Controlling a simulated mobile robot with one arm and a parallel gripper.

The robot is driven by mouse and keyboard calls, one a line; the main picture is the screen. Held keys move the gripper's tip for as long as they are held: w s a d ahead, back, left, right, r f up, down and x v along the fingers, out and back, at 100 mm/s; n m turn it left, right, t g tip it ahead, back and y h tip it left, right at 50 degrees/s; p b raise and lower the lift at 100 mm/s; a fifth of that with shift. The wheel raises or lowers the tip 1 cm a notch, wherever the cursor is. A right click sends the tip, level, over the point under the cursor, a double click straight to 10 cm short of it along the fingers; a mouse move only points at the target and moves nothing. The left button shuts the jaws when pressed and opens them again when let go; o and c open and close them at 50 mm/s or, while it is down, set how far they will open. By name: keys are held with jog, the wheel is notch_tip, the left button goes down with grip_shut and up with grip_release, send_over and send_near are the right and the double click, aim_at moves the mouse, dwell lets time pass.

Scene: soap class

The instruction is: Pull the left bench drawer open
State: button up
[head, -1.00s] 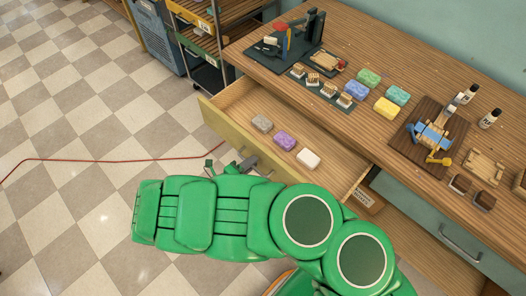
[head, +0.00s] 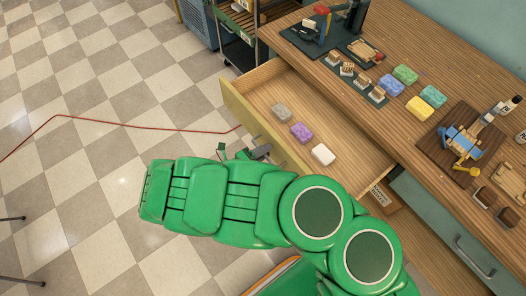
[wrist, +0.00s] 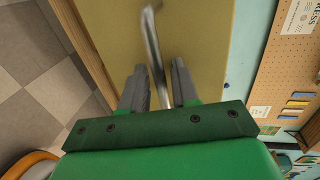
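The left bench drawer (head: 345,115) stands well out from the wooden bench (head: 350,75), its yellowish front facing my arm. Inside lie a grey soap (head: 281,112), a purple soap (head: 301,132) and a white soap (head: 323,154). My gripper (head: 243,152) is at the outer face of the drawer front, at the handle, partly hidden by my green arm. In the wrist view the metal handle (wrist: 153,45) runs between the two grey fingers of my gripper (wrist: 159,75). The fingers are apart, with narrow gaps beside the bar; firm contact cannot be seen.
A closed teal drawer (head: 450,235) is right of the open one. The bench top carries soaps, a dark board (head: 440,150) with a tool, and bottles. A shelf rack (head: 240,40) stands beyond the drawer. A red cable (head: 130,124) crosses the open checkered floor.

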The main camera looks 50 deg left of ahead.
jog(key=v, duration=0.7)
jog(key=shift+s, duration=0.4)
jog(key=shift+a+r, duration=0.1)
dwell(0.4)
